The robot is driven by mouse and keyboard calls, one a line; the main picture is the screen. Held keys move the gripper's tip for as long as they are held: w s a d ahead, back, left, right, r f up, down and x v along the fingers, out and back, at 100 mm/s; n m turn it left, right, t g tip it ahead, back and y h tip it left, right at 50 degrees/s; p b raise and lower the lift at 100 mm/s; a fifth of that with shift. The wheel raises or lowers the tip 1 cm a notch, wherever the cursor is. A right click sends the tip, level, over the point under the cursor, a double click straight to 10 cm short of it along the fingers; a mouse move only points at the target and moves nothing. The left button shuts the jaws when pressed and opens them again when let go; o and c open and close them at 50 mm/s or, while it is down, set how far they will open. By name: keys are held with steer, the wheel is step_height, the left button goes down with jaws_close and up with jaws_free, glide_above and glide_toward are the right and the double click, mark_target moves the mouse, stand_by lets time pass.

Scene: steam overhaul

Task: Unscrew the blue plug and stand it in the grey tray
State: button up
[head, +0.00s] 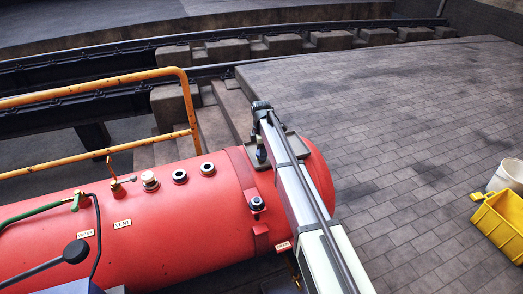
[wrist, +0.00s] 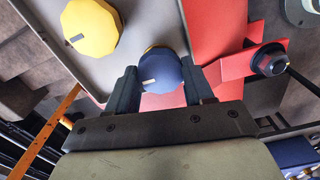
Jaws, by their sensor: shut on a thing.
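In the wrist view the blue plug (wrist: 162,74) sits between the two dark fingers of my gripper (wrist: 162,88), which is shut on it. The grey tray (wrist: 135,42) lies behind the plug in that view, with a yellow plug (wrist: 90,28) on it to the left. A bit of yellow shows just behind the blue plug's edge. In the head view my gripper (head: 261,152) points down at the grey tray (head: 290,146) on the red boiler's right end. I cannot tell whether the plug touches the tray. The blue plug is not clear in the head view.
The red boiler (head: 130,238) carries a dark round fitting (head: 257,203) near the tray and several fittings further left. A yellow handrail (head: 95,93) runs behind it. A yellow crate (head: 500,220) and a white bucket (head: 508,176) stand on the paved floor at right.

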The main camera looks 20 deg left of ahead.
steer(key=o, duration=1.4)
steer(key=shift+c, duration=1)
steer(key=shift+r, duration=0.15)
steer(key=shift+r, duration=3.35)
